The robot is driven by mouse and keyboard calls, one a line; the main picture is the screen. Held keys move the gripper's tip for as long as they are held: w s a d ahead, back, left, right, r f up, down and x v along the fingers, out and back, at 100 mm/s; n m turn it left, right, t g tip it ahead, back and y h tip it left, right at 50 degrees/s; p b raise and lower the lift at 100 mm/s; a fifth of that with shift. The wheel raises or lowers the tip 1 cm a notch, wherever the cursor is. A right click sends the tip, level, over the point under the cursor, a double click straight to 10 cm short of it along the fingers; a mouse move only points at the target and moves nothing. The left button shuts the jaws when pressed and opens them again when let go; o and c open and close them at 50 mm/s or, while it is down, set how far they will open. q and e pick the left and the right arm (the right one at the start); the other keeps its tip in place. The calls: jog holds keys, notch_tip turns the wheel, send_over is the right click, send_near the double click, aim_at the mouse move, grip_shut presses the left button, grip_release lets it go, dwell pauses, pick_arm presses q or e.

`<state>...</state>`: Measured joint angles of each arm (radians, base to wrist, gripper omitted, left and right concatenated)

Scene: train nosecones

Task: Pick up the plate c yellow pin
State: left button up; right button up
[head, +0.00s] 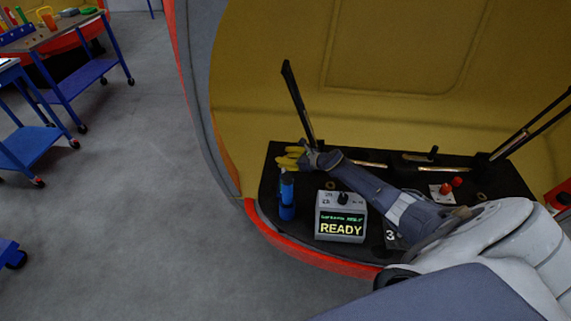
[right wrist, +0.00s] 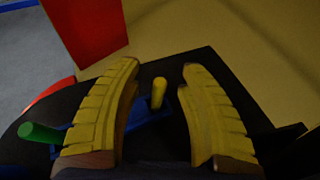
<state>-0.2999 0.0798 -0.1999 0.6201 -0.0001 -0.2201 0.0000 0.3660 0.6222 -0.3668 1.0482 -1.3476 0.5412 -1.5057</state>
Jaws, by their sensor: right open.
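The yellow pin (right wrist: 158,93) stands up from a blue plate (right wrist: 145,116) on the black surface in the right wrist view. My right gripper (right wrist: 157,75) is open, with one yellow finger on either side of the pin and visible gaps between. A green pin (right wrist: 40,133) stands at the left, outside the fingers. In the head view my right gripper (head: 291,157) is over the far left part of the black surface, and I cannot make out the yellow pin there. My left gripper is not in view.
A grey box reading READY (head: 341,217) and a blue cylinder (head: 287,196) stand on the black surface (head: 268,200). A red panel (right wrist: 86,28) rises behind the fingers in the right wrist view.

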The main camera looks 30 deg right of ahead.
grip_shut()
jog(key=shift+r, duration=0.1)
dwell(0.5)
